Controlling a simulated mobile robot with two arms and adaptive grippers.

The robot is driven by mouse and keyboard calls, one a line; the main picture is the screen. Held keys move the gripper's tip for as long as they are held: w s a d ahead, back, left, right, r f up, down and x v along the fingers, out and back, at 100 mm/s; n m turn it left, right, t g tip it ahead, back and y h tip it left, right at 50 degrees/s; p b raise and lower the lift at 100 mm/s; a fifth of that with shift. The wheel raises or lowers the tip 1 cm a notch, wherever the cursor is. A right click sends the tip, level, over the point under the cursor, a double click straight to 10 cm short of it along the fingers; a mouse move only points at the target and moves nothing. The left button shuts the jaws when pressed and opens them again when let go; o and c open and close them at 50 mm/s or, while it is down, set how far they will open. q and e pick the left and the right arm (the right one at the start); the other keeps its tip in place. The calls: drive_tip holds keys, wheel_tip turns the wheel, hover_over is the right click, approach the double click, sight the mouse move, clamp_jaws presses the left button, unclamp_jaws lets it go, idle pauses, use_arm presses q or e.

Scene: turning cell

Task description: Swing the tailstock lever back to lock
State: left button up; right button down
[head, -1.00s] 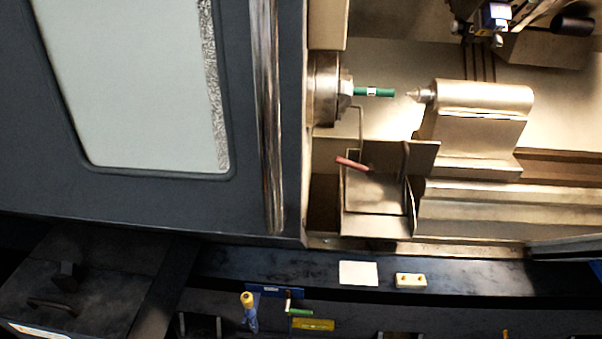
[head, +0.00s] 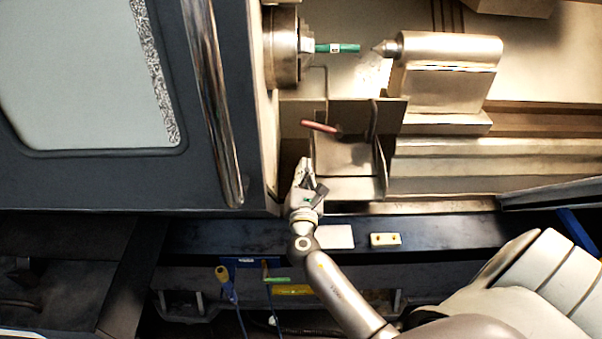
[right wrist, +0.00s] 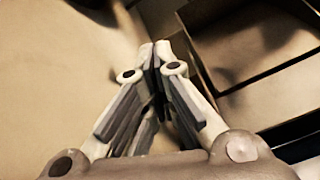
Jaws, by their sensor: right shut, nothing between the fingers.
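The tailstock (head: 445,75) is a pale metal block with a pointed centre facing the chuck, at the upper right of the head view. A lever with a dull red grip (head: 319,126) lies slanted, left of and below the tailstock, by the sheet-metal box. I cannot tell how the lever is joined to the tailstock. My right gripper (head: 303,164) is shut and empty, below the red grip and apart from it in the picture. In the right wrist view its fingertips (right wrist: 155,48) meet, with no lever visible there. My left gripper is not in view.
The chuck (head: 283,47) holds a green bar (head: 338,48) pointing towards the tailstock. A sheet-metal box (head: 350,187) stands right of my gripper. The dark door (head: 235,110) with its upright bar is at left. A white card (head: 336,237) and cream block (head: 385,240) lie on the front ledge.

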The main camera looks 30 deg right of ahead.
sight(313, 126)
drive_tip(key=w+d+r+p, duration=0.3)
drive_tip(key=w+d, duration=0.1)
drive_tip(key=shift+w+d+r, duration=0.3)
drive_tip(key=shift+w+r, duration=0.05)
drive_tip(key=shift+r, duration=0.05)
drive_tip(key=shift+w+r+m, duration=0.1)
drive_tip(key=shift+r+m, duration=0.45)
drive_tip(key=shift+m, duration=0.25)
drive_tip(key=r+m, duration=0.1)
drive_tip(key=m, duration=0.1)
drive_tip(key=r+m, duration=0.3)
drive_tip(key=m, duration=0.1)
drive_tip(key=shift+s+d+r+m+g, duration=0.2)
drive_tip(key=shift+s+d+m+g, duration=0.1)
drive_tip(key=shift+d, duration=0.1)
drive_tip(key=shift+s+d+r+m+p, duration=0.25)
drive_tip(key=shift+d+r+m, duration=0.25)
drive_tip(key=shift+m, duration=0.55)
drive_tip(key=shift+s+d+r+m+p, duration=0.25)
drive_tip(key=shift+d+r+m, duration=0.2)
drive_tip(key=shift+m, duration=0.65)
drive_tip(key=shift+s+d+r+m+p, duration=0.15)
drive_tip(key=shift+s+d+r+m, duration=0.35)
drive_tip(key=shift+m, duration=0.55)
